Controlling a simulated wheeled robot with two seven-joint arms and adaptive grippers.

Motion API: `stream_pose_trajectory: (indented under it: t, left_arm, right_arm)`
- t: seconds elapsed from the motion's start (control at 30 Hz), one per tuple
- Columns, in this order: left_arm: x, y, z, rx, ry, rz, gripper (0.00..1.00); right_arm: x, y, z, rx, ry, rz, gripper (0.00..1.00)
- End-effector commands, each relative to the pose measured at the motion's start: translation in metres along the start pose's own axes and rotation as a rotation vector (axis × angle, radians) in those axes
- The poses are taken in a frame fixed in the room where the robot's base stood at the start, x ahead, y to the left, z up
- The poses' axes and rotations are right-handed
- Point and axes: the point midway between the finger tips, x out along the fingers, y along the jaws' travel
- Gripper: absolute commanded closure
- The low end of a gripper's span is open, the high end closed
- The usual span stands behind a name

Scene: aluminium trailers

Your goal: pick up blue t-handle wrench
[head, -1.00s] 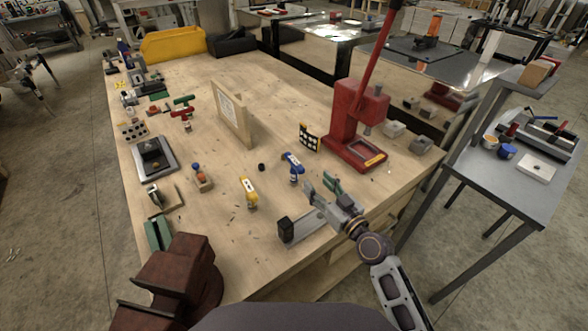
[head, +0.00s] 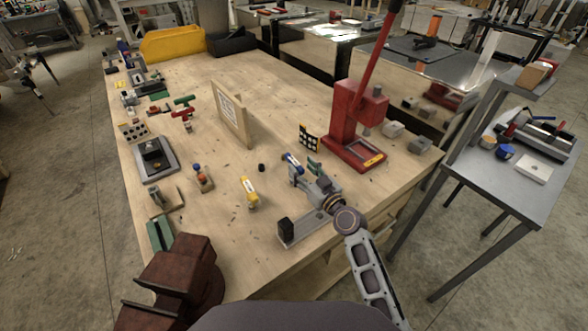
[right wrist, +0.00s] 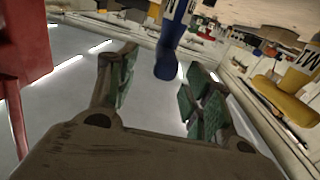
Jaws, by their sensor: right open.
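The blue t-handle wrench (head: 292,160) stands on the wooden workbench (head: 215,235), blue with a white labelled band. Its lower part is hidden behind my right gripper (head: 305,172) in the head view. In the right wrist view, the blue wrench (right wrist: 170,52) shows just ahead of the gap between the green-padded fingers of my right gripper (right wrist: 160,90), which is open and empty. I cannot tell whether they touch. My left gripper is out of view.
A yellow t-handle wrench (head: 250,193) stands to the left, and a red one (head: 183,107) farther back. A red arbor press (head: 345,135) and a checkered board (head: 309,138) are close behind on the right. A grey bracket with a black block (head: 287,229) lies in front.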

Motion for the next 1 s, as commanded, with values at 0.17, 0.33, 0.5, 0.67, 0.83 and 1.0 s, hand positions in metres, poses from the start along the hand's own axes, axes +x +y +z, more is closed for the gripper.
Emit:
stream_pose_trajectory:
  t: [0.17,0.33,0.5,0.67,0.83,1.0]
  left_arm:
    - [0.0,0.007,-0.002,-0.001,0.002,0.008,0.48]
    - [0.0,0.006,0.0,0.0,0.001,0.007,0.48]
    - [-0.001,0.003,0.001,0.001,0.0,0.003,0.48]
    - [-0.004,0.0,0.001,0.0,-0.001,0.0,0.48]
    - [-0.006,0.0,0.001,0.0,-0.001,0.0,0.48]
    - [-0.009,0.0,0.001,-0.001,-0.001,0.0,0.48]
  right_arm:
    - [0.001,0.0,0.0,0.0,0.0,0.0,0.49]
    - [0.001,0.0,0.0,0.0,0.0,0.0,0.49]
    - [0.005,0.0,0.0,0.001,0.001,0.0,0.49]
    - [0.015,-0.001,0.001,0.001,0.001,0.0,0.49]
    - [0.029,-0.002,0.003,0.001,0.001,0.001,0.49]
    - [0.044,-0.002,0.004,0.001,0.001,0.001,0.49]
